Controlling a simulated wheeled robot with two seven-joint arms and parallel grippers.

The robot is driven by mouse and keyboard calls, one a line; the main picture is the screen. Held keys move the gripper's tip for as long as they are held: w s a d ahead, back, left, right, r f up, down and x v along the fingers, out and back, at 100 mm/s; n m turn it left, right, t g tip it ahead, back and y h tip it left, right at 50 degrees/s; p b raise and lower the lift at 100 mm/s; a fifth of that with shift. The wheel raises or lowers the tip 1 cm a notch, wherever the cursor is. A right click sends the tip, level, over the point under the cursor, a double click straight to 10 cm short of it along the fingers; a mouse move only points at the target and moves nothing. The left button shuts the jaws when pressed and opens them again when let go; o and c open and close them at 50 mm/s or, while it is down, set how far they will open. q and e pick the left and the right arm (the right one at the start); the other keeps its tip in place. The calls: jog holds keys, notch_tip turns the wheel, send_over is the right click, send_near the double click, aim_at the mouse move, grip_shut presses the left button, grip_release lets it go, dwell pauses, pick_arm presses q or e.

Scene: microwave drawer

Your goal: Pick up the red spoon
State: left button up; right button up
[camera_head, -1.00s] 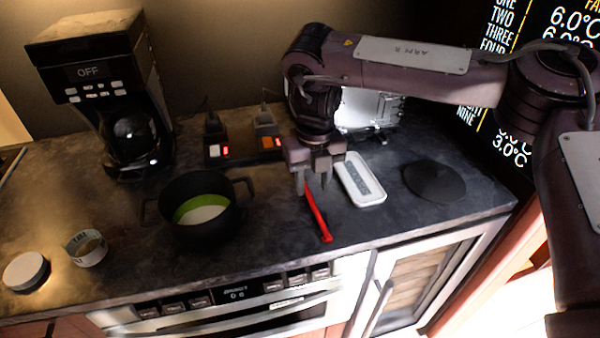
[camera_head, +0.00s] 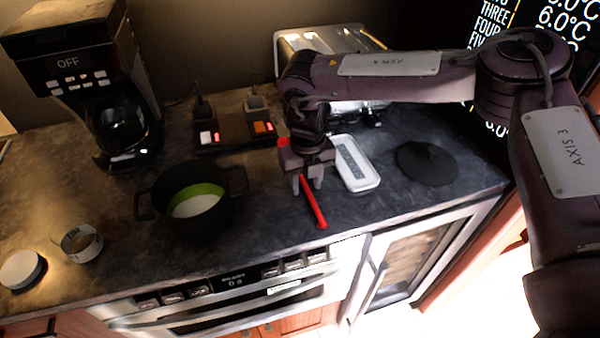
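The red spoon (camera_head: 314,206) lies on the dark countertop, its handle end pointing toward the front edge. Its middle is hidden behind my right gripper, and a red patch beyond the gripper looks like its other end. My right gripper (camera_head: 307,187) points down over the spoon, with its two fingers apart, one on each side of the handle as seen from here. I cannot tell whether the fingers touch the spoon. My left gripper is not in view.
A white tray (camera_head: 354,164) lies close to the right of the spoon, with a dark round lid (camera_head: 427,163) beyond it. A black pot (camera_head: 193,222) stands to the left. A coffee maker (camera_head: 75,75) and a toaster (camera_head: 325,40) stand at the back.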

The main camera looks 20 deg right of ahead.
grip_shut()
jog(key=shift+r, duration=0.1)
